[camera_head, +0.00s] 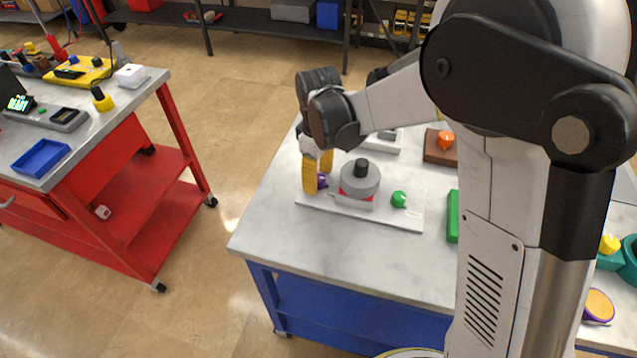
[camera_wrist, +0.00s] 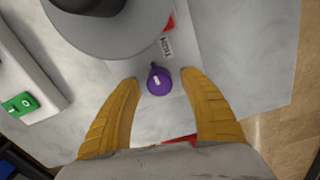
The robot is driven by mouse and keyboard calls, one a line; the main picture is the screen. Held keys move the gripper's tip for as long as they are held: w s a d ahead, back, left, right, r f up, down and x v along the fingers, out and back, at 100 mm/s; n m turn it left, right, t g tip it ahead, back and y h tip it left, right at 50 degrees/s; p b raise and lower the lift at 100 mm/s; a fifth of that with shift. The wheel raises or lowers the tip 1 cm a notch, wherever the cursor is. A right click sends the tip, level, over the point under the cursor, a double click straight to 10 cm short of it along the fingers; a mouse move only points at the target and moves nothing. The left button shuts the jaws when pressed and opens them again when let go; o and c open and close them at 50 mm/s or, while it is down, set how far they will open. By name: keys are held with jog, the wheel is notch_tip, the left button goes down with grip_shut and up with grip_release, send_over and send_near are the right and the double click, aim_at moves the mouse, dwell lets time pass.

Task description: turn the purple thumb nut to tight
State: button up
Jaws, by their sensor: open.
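The purple thumb nut (camera_head: 322,181) is at the left end of the pump's white base plate (camera_head: 390,215), beside the grey round pump body (camera_head: 360,180) with its black top. In the wrist view the purple nut (camera_wrist: 159,81) carries a white mark and a small pointed tab toward the pump, near a small label and a red patch. My gripper (camera_head: 318,178) has yellow fingers and is over the nut. In the wrist view my open fingers (camera_wrist: 160,85) stand on either side of the nut, apart from it.
A green knob (camera_head: 399,200) sits at the plate's right side. A brown block with an orange knob (camera_head: 445,140) and a green block (camera_head: 453,216) are farther right. A white box with a green switch (camera_wrist: 20,104) lies nearby. The table's front left is clear.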

jog(key=shift+f, duration=0.4)
grip_shut()
jog(key=shift+m, duration=3)
